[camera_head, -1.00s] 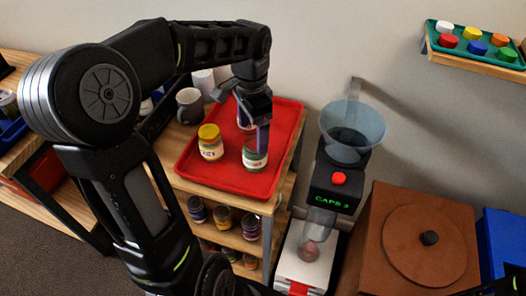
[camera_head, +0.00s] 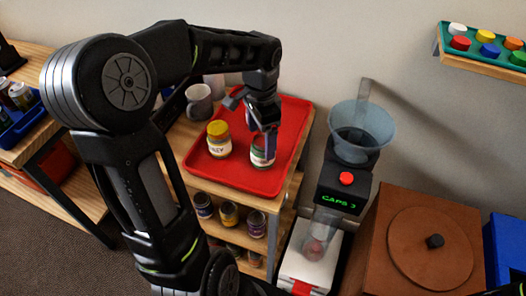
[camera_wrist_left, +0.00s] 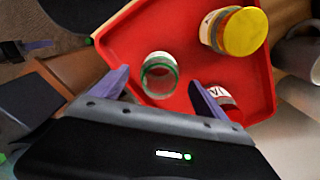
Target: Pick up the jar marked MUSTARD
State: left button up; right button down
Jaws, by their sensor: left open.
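On the red tray (camera_head: 235,180) stand a jar with a yellow lid (camera_head: 218,141) and, to its right, a lidless glass jar with a green rim (camera_head: 263,160). The yellow-lidded jar (camera_wrist_left: 240,32) and the green-rimmed jar (camera_wrist_left: 160,76) also show in the left wrist view. There a third jar with a red and white label (camera_wrist_left: 222,97) is partly hidden behind one finger. No label reads clearly, so I cannot tell which jar says MUSTARD. My left gripper (camera_head: 264,143) is open, low over the green-rimmed jar, which appears between its fingers in the wrist view.
A grey mug (camera_head: 199,103) stands left of the tray. Several jars (camera_head: 229,213) sit on the shelf below. A cap dispenser (camera_head: 340,190) with a clear funnel stands right of the tray, beside a brown box (camera_head: 400,265). A rack of coloured caps (camera_head: 488,50) is on the wall.

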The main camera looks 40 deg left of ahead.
pick_arm(q)
jog(key=shift+f, duration=2.4)
jog(key=shift+c, duration=0.3)
jog(key=c, duration=1.6)
jog(key=shift+r, duration=0.15)
notch_tip(320, 180, up, 10)
jog(key=shift+f, duration=0.1)
